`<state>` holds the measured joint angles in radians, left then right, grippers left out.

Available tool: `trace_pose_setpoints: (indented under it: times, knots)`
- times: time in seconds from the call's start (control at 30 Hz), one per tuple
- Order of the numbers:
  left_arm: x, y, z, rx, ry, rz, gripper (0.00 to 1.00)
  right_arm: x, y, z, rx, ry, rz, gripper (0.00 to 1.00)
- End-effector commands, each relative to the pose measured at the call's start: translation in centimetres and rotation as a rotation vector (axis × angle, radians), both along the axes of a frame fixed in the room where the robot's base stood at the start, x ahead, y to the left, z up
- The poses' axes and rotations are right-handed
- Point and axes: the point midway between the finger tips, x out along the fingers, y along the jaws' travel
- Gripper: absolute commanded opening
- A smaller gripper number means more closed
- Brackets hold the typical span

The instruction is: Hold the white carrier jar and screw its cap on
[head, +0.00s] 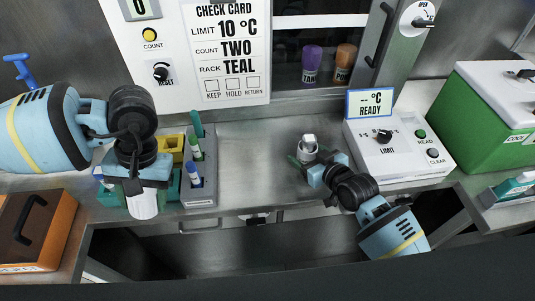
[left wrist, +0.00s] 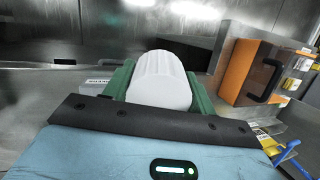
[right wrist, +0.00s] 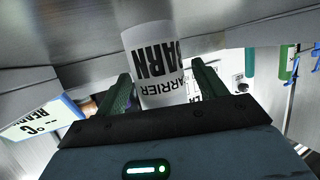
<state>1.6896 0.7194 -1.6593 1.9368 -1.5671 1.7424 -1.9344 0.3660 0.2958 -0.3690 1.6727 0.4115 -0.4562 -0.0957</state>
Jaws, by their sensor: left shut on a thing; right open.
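The white carrier jar (head: 308,143) stands on the steel bench in the middle right of the head view. Its printed label shows in the right wrist view (right wrist: 154,62). My right gripper (head: 309,156) is at the jar, its green fingers open on either side of it. My left gripper (head: 136,188) is shut on a white ribbed cap (left wrist: 161,80), held between its green fingers. The cap also shows below that gripper in the head view (head: 144,206), at the bench's front left, well apart from the jar.
A grey rack with tubes (head: 199,180) and a yellow block (head: 171,145) stand beside my left gripper. An orange-brown case (head: 58,235) is at the left. A white READY device (head: 402,150) and a green box (head: 490,115) are at the right.

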Motion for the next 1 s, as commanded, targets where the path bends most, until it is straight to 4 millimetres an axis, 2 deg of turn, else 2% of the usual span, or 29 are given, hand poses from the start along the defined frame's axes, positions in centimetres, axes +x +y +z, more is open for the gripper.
trace_pose_setpoints:
  times: [0.43,0.8,0.87,1.0]
  knots:
    - [-0.01,0.0,-0.07,0.0,0.001,0.0,0.35,0.44,0.18,-0.19,-0.001,0.001,0.0,0.71]
    - [-0.01,0.0,-0.07,0.0,0.001,0.0,0.35,0.43,0.16,-0.2,-0.001,0.001,0.0,0.22]
    - [-0.01,0.0,-0.07,0.0,0.001,0.0,0.35,0.46,0.16,-0.13,-0.001,-0.001,-0.001,0.17]
    - [-0.01,-0.01,-0.06,0.0,0.001,0.0,0.35,0.46,0.16,-0.13,-0.001,-0.001,-0.001,0.17]
